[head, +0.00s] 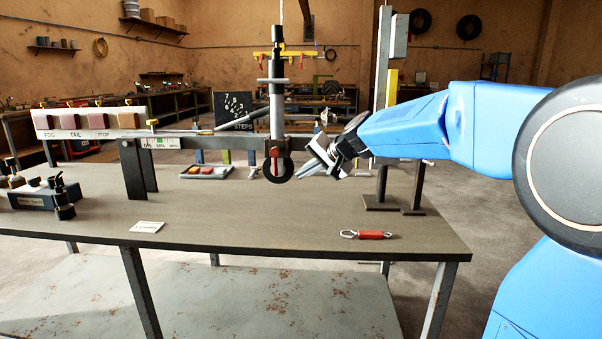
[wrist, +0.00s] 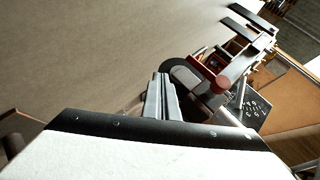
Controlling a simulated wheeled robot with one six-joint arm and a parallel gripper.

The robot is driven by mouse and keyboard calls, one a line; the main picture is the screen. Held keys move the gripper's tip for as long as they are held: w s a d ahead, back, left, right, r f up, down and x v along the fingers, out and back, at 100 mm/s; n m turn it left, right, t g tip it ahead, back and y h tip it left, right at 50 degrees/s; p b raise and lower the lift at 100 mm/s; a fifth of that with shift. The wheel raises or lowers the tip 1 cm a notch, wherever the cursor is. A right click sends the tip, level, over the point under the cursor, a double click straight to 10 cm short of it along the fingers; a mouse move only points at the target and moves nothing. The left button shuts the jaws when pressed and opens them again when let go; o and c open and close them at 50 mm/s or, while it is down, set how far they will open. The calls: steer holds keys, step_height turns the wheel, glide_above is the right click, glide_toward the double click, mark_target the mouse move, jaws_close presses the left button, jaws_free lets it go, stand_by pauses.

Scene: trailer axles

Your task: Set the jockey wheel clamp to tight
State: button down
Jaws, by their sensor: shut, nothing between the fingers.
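The jockey wheel (head: 278,169) hangs below its upright grey and black post (head: 277,108) in the head view. A grey rod (head: 240,119) slopes from the post down to the left; I cannot tell whether it is the clamp's handle. The clamp's setting is not clear. My gripper (head: 304,170) is just right of the wheel, shut and empty, pointing left and down. In the wrist view my gripper's fingers (wrist: 162,80) are together beside the dark wheel (wrist: 185,76). A red part (wrist: 202,72) shows beyond it. I cannot tell whether the fingers touch the wheel.
The grey beam (head: 225,142) runs across the table (head: 290,223), held by a black stand (head: 138,168) at left. A red turnbuckle (head: 370,234) lies at front right, a white card (head: 147,227) at front. Dark posts (head: 382,185) stand right of my gripper.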

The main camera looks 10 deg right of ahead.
steer(key=s+d, duration=0.5)
steer(key=s, duration=0.1)
steer(key=shift+s+d, duration=0.25)
steer(key=shift+s, duration=0.15)
steer(key=s+f+n+g+h, duration=0.1)
steer(key=s+f, duration=0.5)
steer(key=s, duration=0.6)
steer(key=s+d+f+n+g+h, duration=0.1)
steer(key=s+f, duration=0.5)
steer(key=s, duration=0.7)
steer(key=s+f+n+g+h, duration=0.2)
steer(key=s+f, duration=0.4)
steer(key=s, duration=0.6)
steer(key=n+h, duration=0.1)
steer(key=n, duration=0.1)
steer(key=shift+s+d+f+n+g, duration=0.15)
steer(key=shift+d+f+n+g, duration=0.15)
steer(key=shift+d+f+g, duration=0.1)
